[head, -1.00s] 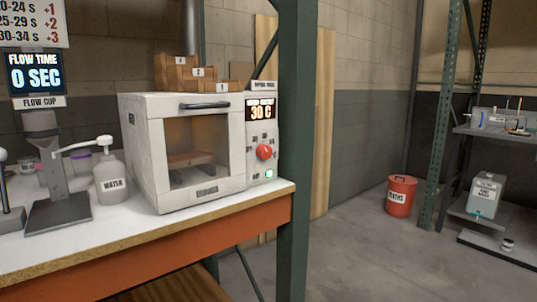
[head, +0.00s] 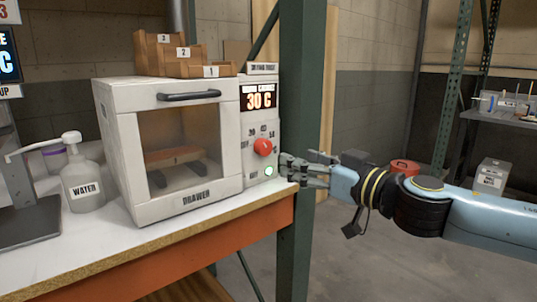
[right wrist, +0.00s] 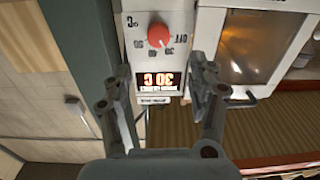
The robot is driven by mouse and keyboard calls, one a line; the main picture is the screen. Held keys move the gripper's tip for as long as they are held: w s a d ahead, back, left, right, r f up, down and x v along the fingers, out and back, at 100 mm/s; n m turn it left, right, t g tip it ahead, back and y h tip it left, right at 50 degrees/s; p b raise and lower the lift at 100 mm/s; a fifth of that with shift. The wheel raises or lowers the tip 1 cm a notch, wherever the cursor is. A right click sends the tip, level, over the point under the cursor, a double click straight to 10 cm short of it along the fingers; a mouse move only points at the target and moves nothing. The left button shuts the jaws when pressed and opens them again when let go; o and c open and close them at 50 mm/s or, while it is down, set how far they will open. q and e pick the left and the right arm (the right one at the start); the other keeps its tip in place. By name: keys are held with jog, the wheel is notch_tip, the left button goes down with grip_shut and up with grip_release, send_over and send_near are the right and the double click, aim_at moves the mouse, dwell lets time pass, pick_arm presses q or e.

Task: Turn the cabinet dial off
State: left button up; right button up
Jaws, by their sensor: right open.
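The white drying cabinet (head: 185,205) stands on the bench. My right gripper (head: 284,170) is open and empty, in front of the panel's lower right, beside the green post. In the right wrist view the picture is upside down; the red dial (right wrist: 159,36) shows beyond the open fingers (right wrist: 158,83), apart from them. An OFF mark is beside the dial there. My left gripper is not in view.
A green post (head: 295,110) stands just right of the cabinet, close to my right gripper. A water bottle (head: 82,180) stands left of the cabinet. Stepped wooden boxes (head: 180,62) sit on top. A red bucket (head: 404,167) is on the floor behind my arm.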

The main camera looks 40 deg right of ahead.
aim_at(267, 149)
jog(key=w+b, duration=0.1)
jog(key=w, duration=0.2)
jog(key=w+b, duration=0.2)
jog(key=w, duration=0.1)
jog(key=w+b, duration=0.1)
jog(key=w, duration=0.2)
jog(key=shift+w+a+f, duration=0.25)
jog(key=shift+w+a, duration=0.05)
jog(key=shift+w+a+r+b, duration=0.1)
jog(key=shift+w+r+b, duration=0.05)
jog(key=shift+w+b, duration=0.35)
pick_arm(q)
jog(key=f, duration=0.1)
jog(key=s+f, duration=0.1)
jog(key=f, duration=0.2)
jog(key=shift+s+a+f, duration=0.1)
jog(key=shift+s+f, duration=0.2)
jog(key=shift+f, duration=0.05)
pick_arm(e)
jog(key=c, duration=1.2)
jog(key=shift+o, duration=0.2)
